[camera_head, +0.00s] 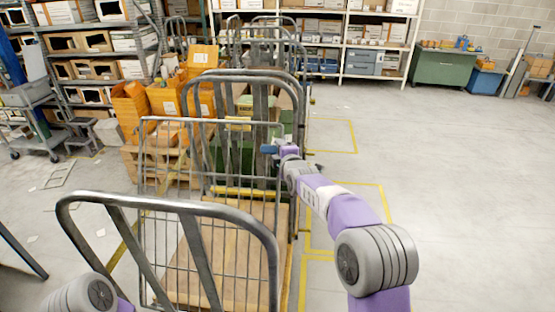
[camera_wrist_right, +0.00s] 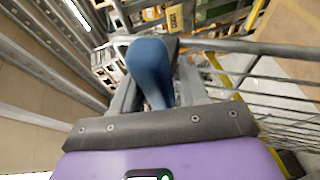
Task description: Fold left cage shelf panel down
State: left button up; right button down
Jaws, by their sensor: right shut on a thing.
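A grey wire cage shelf panel (camera_head: 160,160) stands raised in the nearest cage trolley, over its wooden deck (camera_head: 245,219). My right gripper (camera_head: 270,149), with blue fingers, is at the panel's upper right edge and is shut on it. The exact contact is hidden. In the right wrist view my right gripper (camera_wrist_right: 150,50) shows a blue finger, with a grey bar beyond it and the panel's wires (camera_wrist_right: 275,108) at the right. Only part of my left arm shows at the bottom left of the head view; its gripper is out of view.
A curved tubular trolley frame (camera_head: 170,205) stands close in front. More trolleys and orange crates (camera_head: 130,103) stand behind and left. Racks (camera_head: 372,40) line the back, with a green cabinet (camera_head: 445,68) at the right. The floor (camera_head: 450,170) to the right is clear.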

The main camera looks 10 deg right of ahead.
jog(key=shift+w+d+f, duration=0.35)
jog(key=shift+w+f, duration=0.1)
jog(key=shift+w, duration=0.6)
jog(key=shift+w+d+f, duration=0.3)
jog(key=shift+w+f, duration=0.1)
jog(key=shift+w, duration=0.6)
jog(key=shift+w+d+f, duration=0.35)
jog(key=shift+w+f, duration=0.1)
jog(key=shift+w, duration=0.6)
jog(key=shift+r, duration=0.1)
jog(key=c, duration=0.8)
grip_release()
jog(key=shift+a, duration=0.1)
jog(key=shift+w, duration=0.1)
jog(key=shift+s, duration=0.45)
jog(key=shift+f+b+v, duration=0.2)
jog(key=shift+b+v, duration=0.55)
jog(key=shift+v, duration=0.9)
jog(key=shift+f+b+v, duration=0.15)
jog(key=shift+b+v, duration=0.6)
jog(key=shift+v, duration=0.85)
jog(key=shift+s, duration=0.1)
